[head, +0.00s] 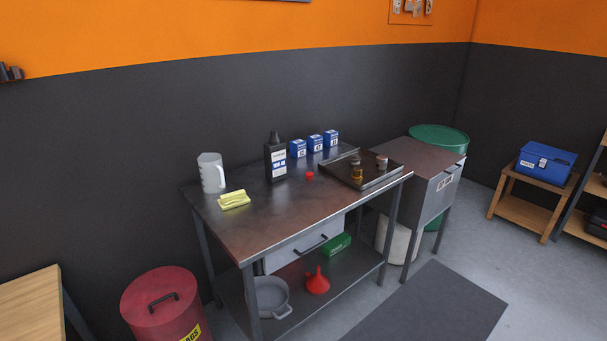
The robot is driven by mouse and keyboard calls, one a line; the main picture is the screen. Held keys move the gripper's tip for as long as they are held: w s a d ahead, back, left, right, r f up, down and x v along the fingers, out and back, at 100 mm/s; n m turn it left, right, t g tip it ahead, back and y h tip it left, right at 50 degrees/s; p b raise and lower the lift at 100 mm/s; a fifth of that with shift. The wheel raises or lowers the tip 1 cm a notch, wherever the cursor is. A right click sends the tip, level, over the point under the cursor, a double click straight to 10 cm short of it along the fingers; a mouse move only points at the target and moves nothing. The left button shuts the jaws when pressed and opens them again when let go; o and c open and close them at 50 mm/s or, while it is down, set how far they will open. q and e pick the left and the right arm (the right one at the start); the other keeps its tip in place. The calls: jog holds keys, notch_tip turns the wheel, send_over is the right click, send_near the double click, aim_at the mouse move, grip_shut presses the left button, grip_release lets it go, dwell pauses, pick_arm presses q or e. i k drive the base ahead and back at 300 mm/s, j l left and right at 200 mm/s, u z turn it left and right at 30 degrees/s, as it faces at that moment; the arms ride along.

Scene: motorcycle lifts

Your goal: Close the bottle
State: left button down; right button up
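A black bottle (275,160) with a white and blue label stands upright on the metal workbench (262,228), near its back edge. Its narrow neck points up, and no cap can be made out on it at this size. A small red cap (309,175) lies on the bench top to the right of the bottle, apart from it. Neither of my grippers shows in the head view.
A grey jug (211,173) and yellow cloth (234,199) are left of the bottle. Blue boxes (315,143) stand behind; a dark tray (340,173) with small items is right. The bench's front is clear. A red bin (160,310) stands at front left.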

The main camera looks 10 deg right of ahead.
aim_at(275, 150)
jog(key=u, duration=0.3)
jog(key=i+l+u, duration=0.15)
jog(key=u, duration=0.25)
jog(key=i+l+u, duration=0.1)
jog(key=l+u, duration=0.55)
jog(key=u, duration=0.2)
jog(key=l+u, duration=0.15)
jog(key=l, duration=0.75)
jog(key=l+u, duration=0.1)
jog(key=l, duration=0.8)
jog(key=l+u, duration=0.15)
jog(key=l, duration=0.75)
jog(key=l+u, duration=0.15)
jog(key=l, duration=0.75)
jog(key=k, duration=0.05)
